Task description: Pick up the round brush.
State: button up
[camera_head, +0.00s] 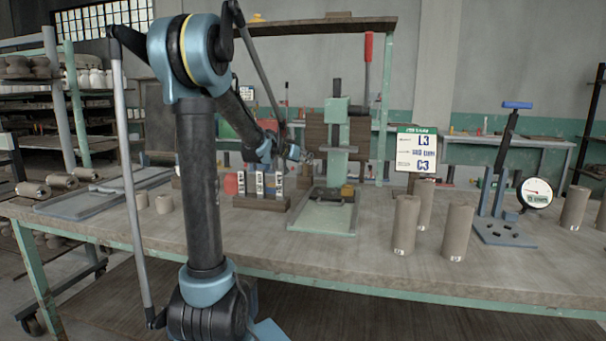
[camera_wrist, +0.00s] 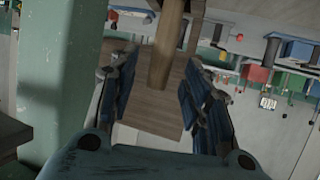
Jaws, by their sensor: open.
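My gripper (camera_wrist: 163,98) is open, with its two dark blue fingers apart in the wrist view. In the head view my gripper (camera_head: 293,152) is small, reaching over the bench near the green press. A brown, rod-like wooden piece (camera_wrist: 167,55) shows in the wrist view, lined up with the gap between the fingers. I cannot tell whether it is the round brush's handle or whether it lies between the fingertips or beyond them. No bristles are visible, and I cannot pick out the round brush in the head view.
The green press (camera_head: 336,140) stands on a light tray near my gripper. A wooden block (camera_head: 262,202) with white-labelled items is left of it. Clay cylinders (camera_head: 405,225), a sign (camera_head: 416,150) and a dial gauge (camera_head: 537,193) stand right. The bench's front middle is clear.

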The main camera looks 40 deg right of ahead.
jog(key=shift+x, duration=1.4)
jog(key=shift+c, duration=0.3)
grip_shut()
